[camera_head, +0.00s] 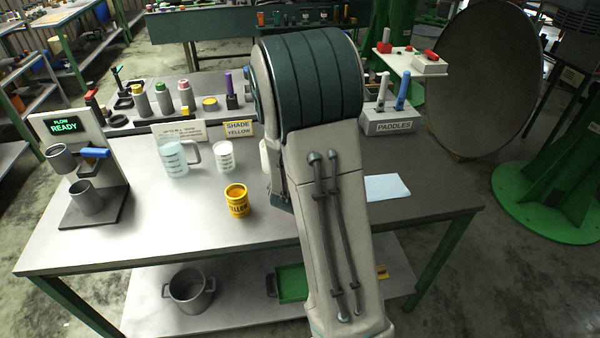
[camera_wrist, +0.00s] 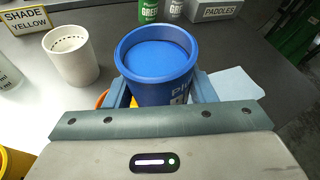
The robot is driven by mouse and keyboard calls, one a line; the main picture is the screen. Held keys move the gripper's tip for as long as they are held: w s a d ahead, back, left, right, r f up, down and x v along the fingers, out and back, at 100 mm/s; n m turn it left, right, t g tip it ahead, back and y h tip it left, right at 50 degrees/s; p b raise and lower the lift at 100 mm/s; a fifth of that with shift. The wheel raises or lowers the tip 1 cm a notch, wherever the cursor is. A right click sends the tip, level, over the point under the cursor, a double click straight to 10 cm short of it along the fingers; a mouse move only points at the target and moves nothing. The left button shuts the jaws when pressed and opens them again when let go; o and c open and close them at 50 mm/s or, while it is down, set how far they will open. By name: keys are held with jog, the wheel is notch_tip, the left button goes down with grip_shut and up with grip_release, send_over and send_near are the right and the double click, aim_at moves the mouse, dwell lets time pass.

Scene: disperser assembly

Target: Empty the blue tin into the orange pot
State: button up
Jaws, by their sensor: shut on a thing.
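The blue tin (camera_wrist: 160,88) is in the wrist view, close to the camera, with a smooth blue fill visible inside its rim. My gripper (camera_wrist: 163,82) is shut around it, one finger on each side. The tin looks close to upright, with its opening facing up; I cannot tell its height above the table. Small orange patches (camera_wrist: 102,99) show beside the left finger, low behind the tin; they may be part of the orange pot, which is otherwise hidden. In the head view my arm covers the gripper, the tin and any pot there.
A yellow tin (camera_head: 237,205), a white cup (camera_head: 223,158) and a clear pitcher (camera_head: 174,160) stand left of my arm. A dispenser (camera_head: 110,165) is at the far left. A paddle holder (camera_head: 390,122) and a light blue cloth (camera_head: 386,187) are right. The front left tabletop is clear.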

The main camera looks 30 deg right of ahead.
jog(key=shift+r+p, duration=0.4)
jog(key=shift+d+f+n, duration=0.1)
jog(key=shift+d+n, duration=0.05)
jog(key=shift+n, duration=0.25)
jog(key=shift+s+r+n+h+p, duration=0.1)
jog(key=shift+r+n+h+p, duration=0.5)
jog(key=shift+p, duration=0.95)
jog(key=shift+d+f+n+h+p, duration=0.1)
jog(key=shift+f+n+h+p, duration=0.2)
jog(key=shift+f+n+h, duration=0.9)
dwell(2.2)
jog(key=shift+r+n+g+p, duration=0.3)
jog(key=shift+r+n+p, duration=0.2)
jog(key=shift+n, duration=0.3)
dwell(1.5)
